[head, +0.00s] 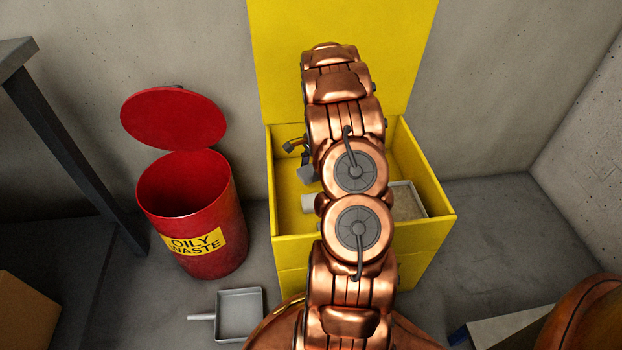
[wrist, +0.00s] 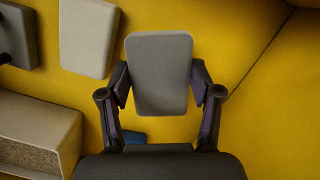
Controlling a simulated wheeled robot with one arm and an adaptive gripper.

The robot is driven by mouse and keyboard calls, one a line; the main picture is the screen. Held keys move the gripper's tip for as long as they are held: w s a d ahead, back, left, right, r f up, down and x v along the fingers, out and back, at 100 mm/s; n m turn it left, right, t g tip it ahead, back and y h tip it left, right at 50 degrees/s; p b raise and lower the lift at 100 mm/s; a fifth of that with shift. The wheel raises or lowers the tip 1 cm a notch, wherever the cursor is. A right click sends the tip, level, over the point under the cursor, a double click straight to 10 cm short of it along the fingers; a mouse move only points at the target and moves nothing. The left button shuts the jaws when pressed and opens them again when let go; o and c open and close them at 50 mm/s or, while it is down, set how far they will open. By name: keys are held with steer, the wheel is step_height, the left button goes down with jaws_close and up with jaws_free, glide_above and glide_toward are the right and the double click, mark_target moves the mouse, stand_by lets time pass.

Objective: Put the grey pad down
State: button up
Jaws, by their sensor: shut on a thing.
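The grey pad (wrist: 159,62) is a flat rounded block between the two fingers of my gripper (wrist: 160,84) in the wrist view. The fingers press on its left and right edges. A plain yellow surface lies behind the pad; I cannot tell whether the pad touches it. In the head view my copper arm reaches into the open yellow box (head: 436,222) and hides much of its inside, so the held pad cannot be made out surely there.
Beside the held pad in the wrist view lie a paler pad (wrist: 87,40) and a darker grey piece (wrist: 22,42). A beige tray (wrist: 45,112) is at lower left. A red oily waste bin (head: 205,255) and a grey pan (head: 240,313) stand left of the box.

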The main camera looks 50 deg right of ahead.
mark_target(311, 176)
steer(key=shift+d+f+b, duration=0.1)
steer(key=shift+f+b, duration=0.45)
steer(key=shift+f, duration=1.35)
steer(key=o, duration=1)
steer(key=shift+f, duration=0.1)
